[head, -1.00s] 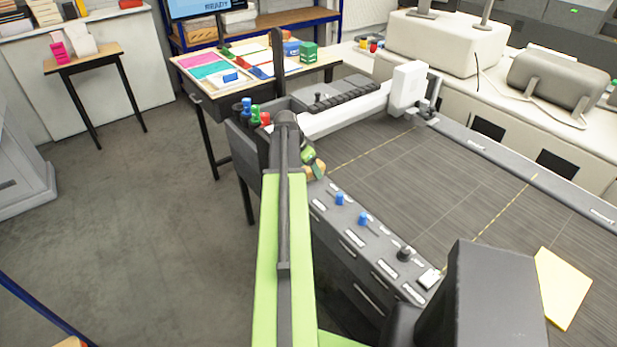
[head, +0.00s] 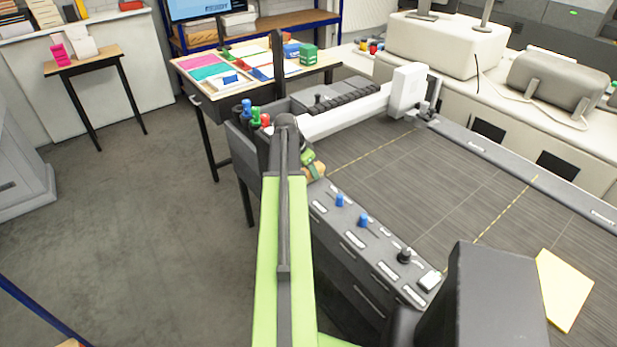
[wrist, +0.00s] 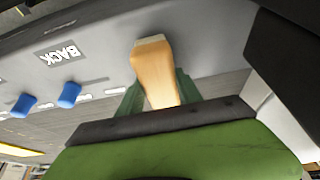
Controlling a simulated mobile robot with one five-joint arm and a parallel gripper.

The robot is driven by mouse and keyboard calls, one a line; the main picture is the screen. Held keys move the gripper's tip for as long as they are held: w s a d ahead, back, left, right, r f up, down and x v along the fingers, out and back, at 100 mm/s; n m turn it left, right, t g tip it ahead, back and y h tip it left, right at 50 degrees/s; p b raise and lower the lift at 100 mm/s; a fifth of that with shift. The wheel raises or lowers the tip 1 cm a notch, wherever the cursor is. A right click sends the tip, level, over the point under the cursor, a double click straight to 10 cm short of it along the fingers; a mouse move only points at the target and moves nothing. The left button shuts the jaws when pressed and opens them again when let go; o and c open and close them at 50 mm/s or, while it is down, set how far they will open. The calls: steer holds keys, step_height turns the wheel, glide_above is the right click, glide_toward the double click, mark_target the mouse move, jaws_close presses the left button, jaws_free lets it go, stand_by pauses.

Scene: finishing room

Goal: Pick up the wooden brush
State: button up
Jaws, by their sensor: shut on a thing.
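The wooden brush (wrist: 155,70) shows in the wrist view as a tan wooden piece with a paler end, standing out from between the jaws. My gripper (wrist: 153,97) is shut on it, with a green finger on each side. In the head view the brush (head: 317,170) is a small tan patch beside the green gripper (head: 308,160), at the near left corner of the dark machine bed. My arm hides part of it. I cannot tell whether the brush touches the grey surface behind it.
A grey control rail (head: 350,225) with blue knobs (head: 363,219) runs along the bed's near edge. A white gantry arm (head: 345,113) crosses behind the gripper. Coloured bottles (head: 255,115) stand just left of it. The dark bed (head: 440,180) is mostly clear, with a yellow sheet (head: 563,290) at right.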

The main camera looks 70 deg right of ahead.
jaws_close()
steer(key=shift+r, duration=0.1)
steer(key=shift+r+p, duration=0.3)
steer(key=shift+p, duration=0.1)
steer(key=r+p, duration=0.5)
steer(key=shift+s+a, duration=0.15)
steer(key=shift+s, duration=0.05)
steer(key=s+a+r+p, duration=0.5)
steer(key=s+a, duration=0.1)
steer(key=s, duration=0.3)
steer(key=shift+s+r+p, duration=0.2)
steer(key=shift+r+p, duration=0.1)
steer(key=shift+p, duration=0.05)
